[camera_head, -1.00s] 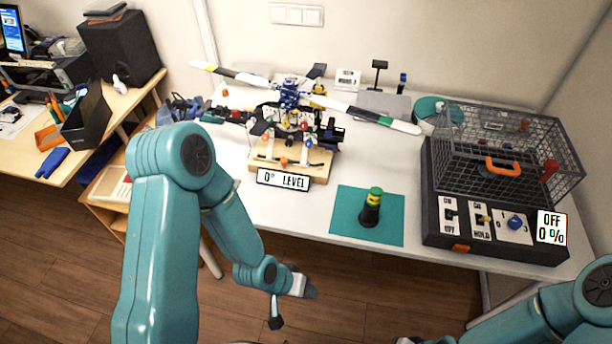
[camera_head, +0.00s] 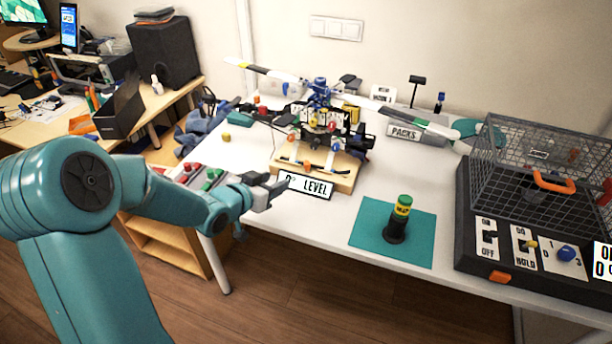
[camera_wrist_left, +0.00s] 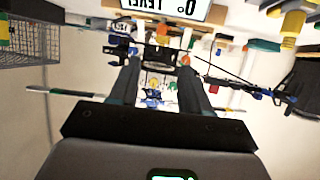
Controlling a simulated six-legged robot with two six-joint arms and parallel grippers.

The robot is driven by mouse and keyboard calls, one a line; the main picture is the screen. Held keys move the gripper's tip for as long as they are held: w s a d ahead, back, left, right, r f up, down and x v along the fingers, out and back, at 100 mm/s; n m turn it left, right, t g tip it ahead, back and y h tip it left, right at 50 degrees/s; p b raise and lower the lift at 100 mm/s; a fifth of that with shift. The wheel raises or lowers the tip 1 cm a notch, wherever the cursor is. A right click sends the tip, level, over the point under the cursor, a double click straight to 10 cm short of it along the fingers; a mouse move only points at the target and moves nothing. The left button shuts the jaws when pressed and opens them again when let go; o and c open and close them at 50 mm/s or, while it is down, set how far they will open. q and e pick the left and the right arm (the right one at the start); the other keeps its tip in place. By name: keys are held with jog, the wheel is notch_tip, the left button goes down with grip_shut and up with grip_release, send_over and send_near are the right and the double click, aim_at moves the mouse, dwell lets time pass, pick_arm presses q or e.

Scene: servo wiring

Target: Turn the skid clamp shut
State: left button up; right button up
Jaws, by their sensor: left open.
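The model helicopter (camera_head: 322,120) stands on its skids on a wooden base (camera_head: 344,183), behind a "0° LEVEL" sign (camera_head: 318,188). A small orange piece (camera_head: 306,166) at the front skid looks like the skid clamp; I cannot tell how far it is turned. My left gripper (camera_head: 279,190) is open and empty, just left of the sign at the table's front edge, apart from the helicopter. In the left wrist view, which is upside down, its two fingers (camera_wrist_left: 158,72) point toward the helicopter and base. My right gripper is not in view.
A green mat (camera_head: 412,248) with a black, yellow and green bottle-like item (camera_head: 398,220) lies to the right. A wire cage (camera_head: 545,160) stands on a black switch box (camera_head: 500,215) at far right. A side desk is at left. The table's front edge is bare between sign and mat.

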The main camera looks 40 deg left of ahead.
aim_at(306, 165)
pick_arm(q)
jog(key=p+x, duration=0.1)
jog(key=x, duration=1.5)
jog(key=shift+a+r+p, duration=0.1)
jog(key=shift+r+p, duration=0.05)
jog(key=shift+p, duration=0.25)
jog(key=shift+w, duration=0.1)
grip_shut()
